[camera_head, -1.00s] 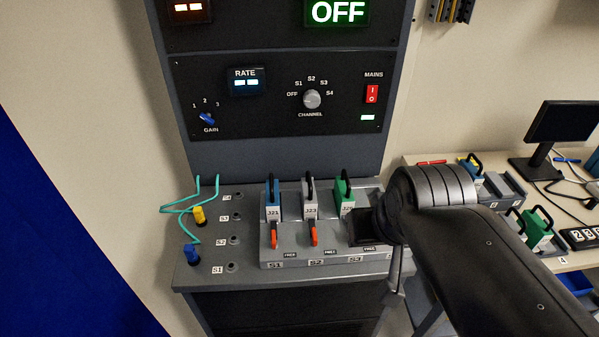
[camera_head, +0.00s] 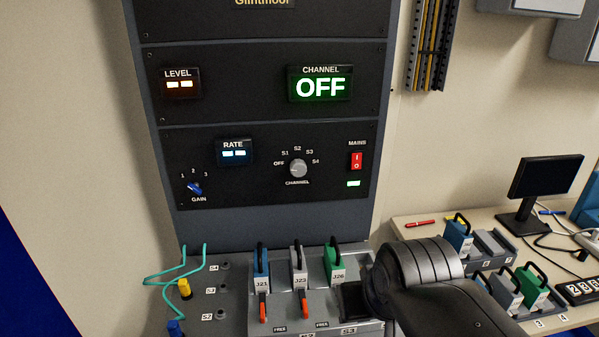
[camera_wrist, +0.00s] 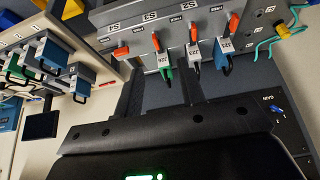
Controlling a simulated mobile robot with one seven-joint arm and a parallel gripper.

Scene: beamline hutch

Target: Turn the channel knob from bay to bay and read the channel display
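The channel knob (camera_head: 298,168) is a small round grey knob on the black rack panel, ringed by the labels OFF, S1, S2, S3 and S4. Its pointer is too small to read surely. The green channel display (camera_head: 320,87) above it reads OFF. My gripper (camera_head: 354,301) is below and right of the knob, apart from it, beside the green block J26 (camera_head: 334,266). In the wrist view, my gripper (camera_wrist: 161,78) has two dark fingers spread apart with nothing held between them. The knob is not seen in the wrist view.
Blue block J21 (camera_head: 261,266) and grey block J23 (camera_head: 299,270) stand with J26 on the ledge below the panel. Teal cables (camera_head: 172,276) hang at left. A gain knob (camera_head: 194,189) and red mains switch (camera_head: 356,160) flank the channel knob. A bench with a monitor (camera_head: 545,177) stands right.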

